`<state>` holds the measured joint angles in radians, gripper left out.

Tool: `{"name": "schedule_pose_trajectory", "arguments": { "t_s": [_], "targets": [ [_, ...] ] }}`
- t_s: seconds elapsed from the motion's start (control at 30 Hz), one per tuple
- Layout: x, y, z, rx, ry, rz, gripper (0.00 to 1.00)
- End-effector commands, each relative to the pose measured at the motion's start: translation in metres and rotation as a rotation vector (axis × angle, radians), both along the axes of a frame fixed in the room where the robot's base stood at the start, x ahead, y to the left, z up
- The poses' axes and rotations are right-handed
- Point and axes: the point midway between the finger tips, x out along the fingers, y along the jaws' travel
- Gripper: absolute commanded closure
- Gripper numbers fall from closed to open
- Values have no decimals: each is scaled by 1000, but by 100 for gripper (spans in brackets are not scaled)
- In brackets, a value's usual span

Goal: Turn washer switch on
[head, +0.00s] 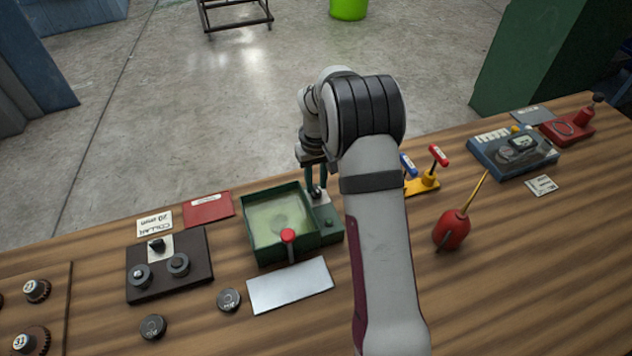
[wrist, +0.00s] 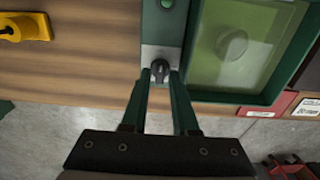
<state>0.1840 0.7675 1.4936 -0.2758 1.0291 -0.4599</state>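The washer (head: 262,251) is a green box with a pale, cloudy basin and a red-knobbed lever at its front. Its switch is a small dark rotary knob (wrist: 160,71) on a light metal plate, beside the basin. My gripper (head: 317,188) points down at this switch. In the wrist view, the two green fingers of my gripper (wrist: 161,76) stand on either side of the knob, very near it. I cannot tell whether they touch it. In the head view the knob is small and partly hidden by the fingers.
A green button (wrist: 167,4) is on the same side strip. A yellow block with blue and red levers (head: 425,184) and a red oil can (head: 452,230) are to the right. A dark block with knobs (head: 167,287) is left. A metal plate (head: 290,285) lies in front.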

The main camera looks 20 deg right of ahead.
Motion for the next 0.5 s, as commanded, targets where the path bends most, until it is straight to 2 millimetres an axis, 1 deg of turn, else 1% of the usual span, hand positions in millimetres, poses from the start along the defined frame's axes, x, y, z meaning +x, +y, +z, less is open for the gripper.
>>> {"name": "schedule_pose_trajectory", "arguments": {
  "t_s": [0.13,0.37,0.47,0.5],
  "targets": [
    [0,0,-8,1,1,0,72],
    [0,0,-8,0,0,0,72],
    [0,0,-8,0,0,0,89],
    [0,0,-8,0,0,0,96]
  ]
}}
